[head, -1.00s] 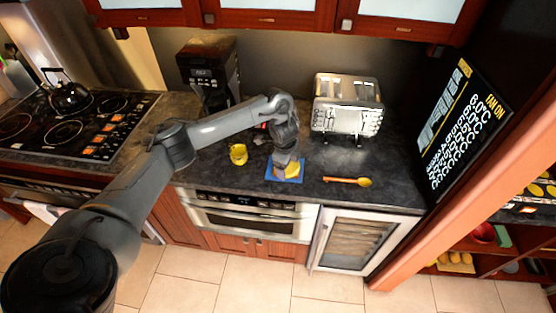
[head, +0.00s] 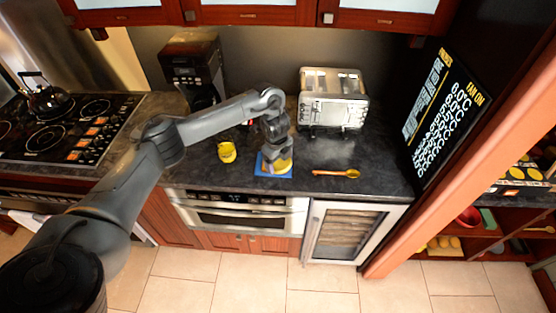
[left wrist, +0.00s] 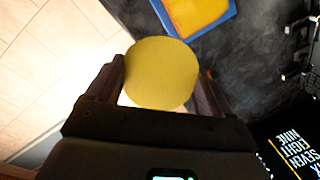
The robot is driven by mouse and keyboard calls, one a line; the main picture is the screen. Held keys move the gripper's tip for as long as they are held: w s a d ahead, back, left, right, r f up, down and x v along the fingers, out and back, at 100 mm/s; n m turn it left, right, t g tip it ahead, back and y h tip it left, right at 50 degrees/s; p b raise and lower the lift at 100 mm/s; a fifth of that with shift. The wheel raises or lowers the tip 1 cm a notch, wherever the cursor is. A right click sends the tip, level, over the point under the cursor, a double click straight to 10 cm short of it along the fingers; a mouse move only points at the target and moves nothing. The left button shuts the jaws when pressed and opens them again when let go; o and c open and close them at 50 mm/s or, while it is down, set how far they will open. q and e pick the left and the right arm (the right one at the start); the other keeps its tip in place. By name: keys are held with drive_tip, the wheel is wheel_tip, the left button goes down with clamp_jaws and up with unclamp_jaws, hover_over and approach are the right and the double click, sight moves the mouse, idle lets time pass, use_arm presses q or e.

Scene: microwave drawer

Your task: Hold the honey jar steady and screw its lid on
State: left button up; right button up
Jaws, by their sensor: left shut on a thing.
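My left gripper (head: 277,160) points down over a blue square mat (head: 261,171) on the dark counter. It is shut on a yellow round piece (head: 286,166), seen at the mat's right side. In the left wrist view the piece (left wrist: 162,73) is a plain yellow disc between the two fingers, with something pale at its lower edge. I cannot tell whether it is the lid or the jar's top. The mat (left wrist: 236,8) shows at the top there, with an orange-yellow middle. A small yellow jar-like thing (head: 226,152) stands apart on the counter, left of the mat.
A yellow spoon (head: 336,173) lies to the right of the mat. A silver toaster (head: 333,98) and a black coffee maker (head: 192,68) stand at the back. The stove (head: 65,128) is at the left. The counter's right end is clear.

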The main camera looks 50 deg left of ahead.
use_arm(q)
drive_tip(key=shift+f+m, duration=0.1)
drive_tip(key=shift+m, duration=0.9)
drive_tip(key=shift+a+m, duration=0.2)
drive_tip(key=shift+m, duration=0.7)
drive_tip(key=a+m, duration=0.4)
drive_tip(key=m, duration=0.1)
wheel_tip(320, 180, up, 5)
drive_tip(key=m+t, duration=0.1)
drive_tip(key=m, duration=0.4)
hover_over(226, 149)
drive_tip(key=a, duration=0.3)
drive_tip(key=shift+w+y, duration=0.3)
drive_tip(key=shift+w, duration=0.2)
drive_tip(key=shift+s+d+x, duration=0.1)
drive_tip(key=shift+s+x, duration=0.1)
drive_tip(key=shift+x, duration=0.75)
drive_tip(key=shift+s+d+x, duration=0.15)
drive_tip(key=shift+s+x, duration=0.05)
drive_tip(key=shift+x, duration=0.75)
